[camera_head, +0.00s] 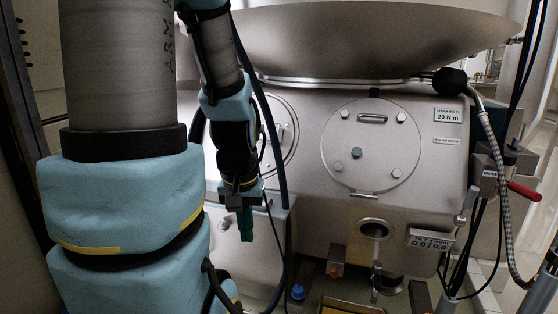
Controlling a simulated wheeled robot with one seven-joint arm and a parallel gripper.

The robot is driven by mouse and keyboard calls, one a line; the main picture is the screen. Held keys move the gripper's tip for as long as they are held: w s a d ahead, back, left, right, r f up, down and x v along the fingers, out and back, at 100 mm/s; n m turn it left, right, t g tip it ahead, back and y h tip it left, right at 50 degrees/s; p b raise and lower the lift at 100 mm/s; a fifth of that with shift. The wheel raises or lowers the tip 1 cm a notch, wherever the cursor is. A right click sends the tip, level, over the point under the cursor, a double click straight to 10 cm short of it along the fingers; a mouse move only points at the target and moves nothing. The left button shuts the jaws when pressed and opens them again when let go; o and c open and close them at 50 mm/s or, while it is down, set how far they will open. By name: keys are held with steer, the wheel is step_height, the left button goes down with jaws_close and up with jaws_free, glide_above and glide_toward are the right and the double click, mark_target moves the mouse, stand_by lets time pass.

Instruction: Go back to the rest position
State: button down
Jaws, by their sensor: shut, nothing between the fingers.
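My gripper (246,222) hangs from my arm left of the middle of the picture, pointing down. Its green fingers are together with nothing between them. It is in front of the steel body of the disc separator (306,195), below and left of the round bolted cover (371,145). Whether the fingers touch the machine cannot be told. Large blue-padded links of my arm fill the left side and hide part of the machine.
A wide steel bowl (380,35) overhangs the top. A flexible metal hose (497,165) and cables run down the right side, near a red handle (524,191). A round port (374,232) and a yellow-edged tray (350,307) are low in the middle.

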step_height(320, 180, up, 26)
steer(key=p, duration=2.5)
steer(key=shift+w+r, duration=0.2)
steer(key=shift+w, duration=0.05)
